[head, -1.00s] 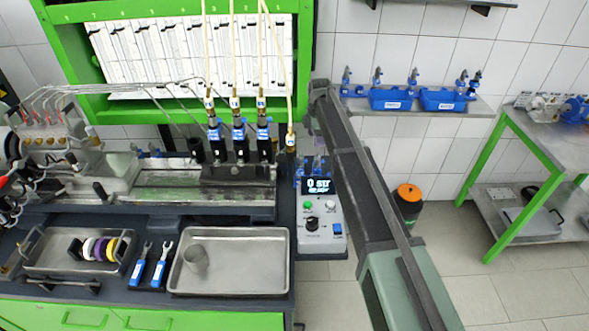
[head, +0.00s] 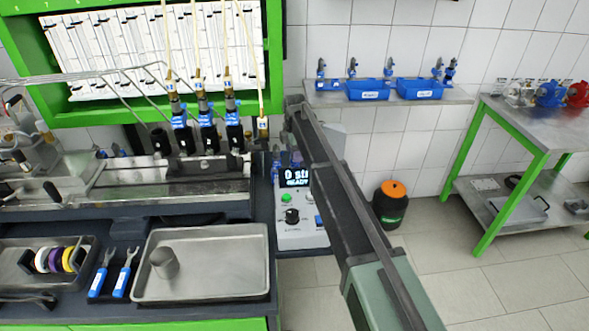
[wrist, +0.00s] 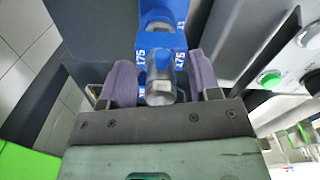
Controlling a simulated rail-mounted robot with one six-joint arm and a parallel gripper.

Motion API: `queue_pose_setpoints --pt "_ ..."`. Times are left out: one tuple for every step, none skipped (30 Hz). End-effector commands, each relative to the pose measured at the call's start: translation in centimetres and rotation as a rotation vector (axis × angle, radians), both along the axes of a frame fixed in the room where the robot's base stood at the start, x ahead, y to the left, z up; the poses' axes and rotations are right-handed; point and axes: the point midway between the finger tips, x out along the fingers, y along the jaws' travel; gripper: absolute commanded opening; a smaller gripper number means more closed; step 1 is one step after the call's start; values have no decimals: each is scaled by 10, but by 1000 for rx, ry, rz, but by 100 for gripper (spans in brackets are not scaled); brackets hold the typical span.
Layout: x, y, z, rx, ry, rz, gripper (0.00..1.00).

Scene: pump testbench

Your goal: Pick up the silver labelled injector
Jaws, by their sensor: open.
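In the wrist view, my gripper (wrist: 161,82) is open, with one purple-grey finger on each side of an injector (wrist: 160,66). The injector has a silver metal end facing my gripper and a blue label printed "175". A narrow gap shows beside it, and I cannot tell whether either finger touches it. More blue extends beyond it at the top of the picture. In the head view, small blue-marked parts (head: 276,172) stand beside the control box, partly behind my arm. My gripper is hidden there, so I cannot match them for certain.
The control box (head: 301,232) with a lit display stands close beside my arm. Three blue-labelled injectors (head: 208,134) with hoses stand in the bench fixture to the left. A metal tray (head: 215,290) holds a grey cup. A wall shelf (head: 335,101) carries blue bins.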

Motion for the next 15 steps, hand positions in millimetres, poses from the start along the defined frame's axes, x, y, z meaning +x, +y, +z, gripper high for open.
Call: queue_pose_setpoints --pt "0 0 2 0 0 0 57" --pt "0 0 3 0 0 0 57" --pt "0 0 3 0 0 0 57" --pt "0 0 3 0 0 0 54" --pt "0 0 3 0 0 0 49" --pt "0 0 3 0 0 0 43" --pt "0 0 3 0 0 0 38" --pt "0 0 3 0 0 0 34" --pt "0 0 3 0 0 0 28" --pt "0 0 3 0 0 0 23" --pt "0 0 3 0 0 0 18" --pt "0 0 3 0 0 0 12" --pt "0 0 3 0 0 0 8" --pt "0 0 3 0 0 0 3" --pt "0 0 3 0 0 0 0"
